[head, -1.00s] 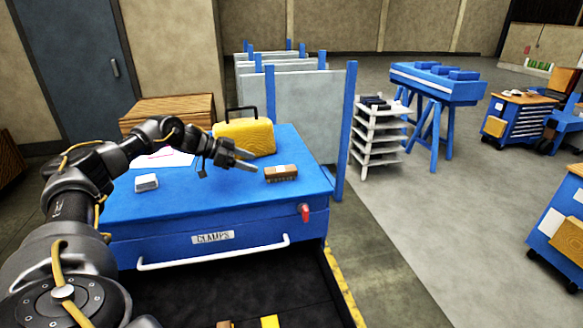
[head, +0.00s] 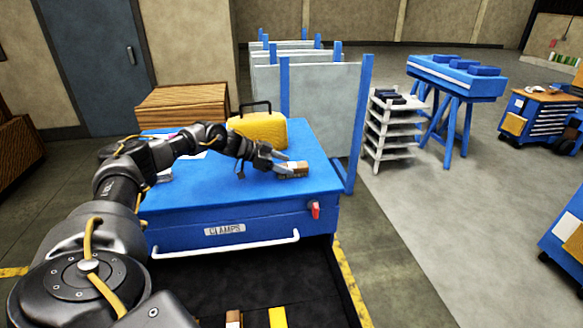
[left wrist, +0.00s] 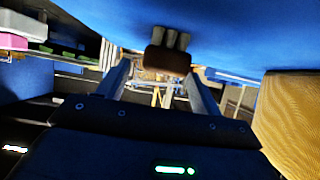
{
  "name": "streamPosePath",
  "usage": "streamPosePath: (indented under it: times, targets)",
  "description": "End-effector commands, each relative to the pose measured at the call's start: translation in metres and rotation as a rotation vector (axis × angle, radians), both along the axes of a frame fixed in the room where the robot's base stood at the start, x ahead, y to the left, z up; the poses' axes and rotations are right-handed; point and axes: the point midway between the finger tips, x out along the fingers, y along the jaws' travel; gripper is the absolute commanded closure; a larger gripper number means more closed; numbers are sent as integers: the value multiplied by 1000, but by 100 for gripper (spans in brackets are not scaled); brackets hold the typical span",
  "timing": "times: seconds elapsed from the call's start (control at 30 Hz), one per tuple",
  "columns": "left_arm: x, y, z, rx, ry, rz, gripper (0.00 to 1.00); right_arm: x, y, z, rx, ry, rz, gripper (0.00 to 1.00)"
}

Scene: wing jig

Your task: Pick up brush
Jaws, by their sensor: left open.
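The brush (head: 295,169), a small brown block, lies on the blue top of the clamps cabinet (head: 215,195), near its right side. My left gripper (head: 283,164) is at the brush from the left, its fingers overlapping the brush in the head view. In the left wrist view the brush (left wrist: 168,62) shows a brown body with several grey tufts. It appears between the two spread fingertips of the left gripper (left wrist: 158,74), with a gap on each side. The gripper is open and holds nothing. My right gripper is not in view.
A yellow case (head: 262,132) with a dark handle stands just behind the left gripper. A wooden crate (head: 182,107) is behind the cabinet. Grey panels with blue posts (head: 320,110) rise close behind the right edge. A white rack (head: 390,130) stands further right.

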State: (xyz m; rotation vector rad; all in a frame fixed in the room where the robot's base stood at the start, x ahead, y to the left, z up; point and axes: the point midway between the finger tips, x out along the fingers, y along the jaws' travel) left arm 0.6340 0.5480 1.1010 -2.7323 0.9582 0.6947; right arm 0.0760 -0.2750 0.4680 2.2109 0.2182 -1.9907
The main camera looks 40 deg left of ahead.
Motion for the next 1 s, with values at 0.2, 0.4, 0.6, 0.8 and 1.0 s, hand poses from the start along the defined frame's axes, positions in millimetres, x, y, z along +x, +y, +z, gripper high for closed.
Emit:
streamPosePath:
  times: [0.2, 0.4, 0.6, 0.8, 1.0]
  targets:
    - [19, -17, -11, 0, 0, -1, 35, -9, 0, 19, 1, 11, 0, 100]
    - [22, -19, -15, 0, -1, 1, 35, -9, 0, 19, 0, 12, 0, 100]
    - [22, -19, -15, 0, -1, 1, 48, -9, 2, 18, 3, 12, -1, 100]
    - [22, -19, -15, 0, -1, 1, 74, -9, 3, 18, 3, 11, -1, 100]
    - [22, -19, -15, 0, -1, 1, 85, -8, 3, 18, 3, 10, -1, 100]
